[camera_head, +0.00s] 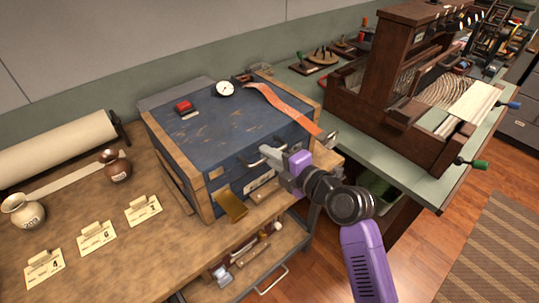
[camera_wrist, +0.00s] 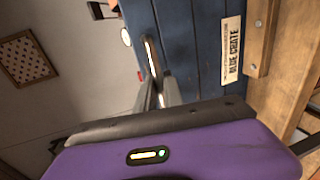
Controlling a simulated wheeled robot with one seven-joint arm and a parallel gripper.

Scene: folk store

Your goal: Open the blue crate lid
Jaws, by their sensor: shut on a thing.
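The blue crate (camera_head: 203,185) stands on the wooden workbench, with wood trim at its corners. Its scuffed blue lid (camera_head: 215,125) appears down and flat. A pale metal handle (camera_head: 264,159) sits at the lid's front edge; it also shows in the wrist view (camera_wrist: 151,54). My gripper (camera_head: 286,160) is at the front of the crate, shut on the handle near its right end. In the wrist view, its fingers (camera_wrist: 160,94) meet at the handle. The front label reading "BLUE CRATE" (camera_wrist: 232,48) is clear there. My gripper partly hides the crate's front in the head view.
On the lid lie a red block (camera_head: 183,106), a round dial (camera_head: 225,88) and an orange strap (camera_head: 285,108) that reaches the right edge. A brass-coloured plate (camera_head: 231,205) is at the front. A wooden loom (camera_head: 400,110) stands right; jars and numbered cards stand left.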

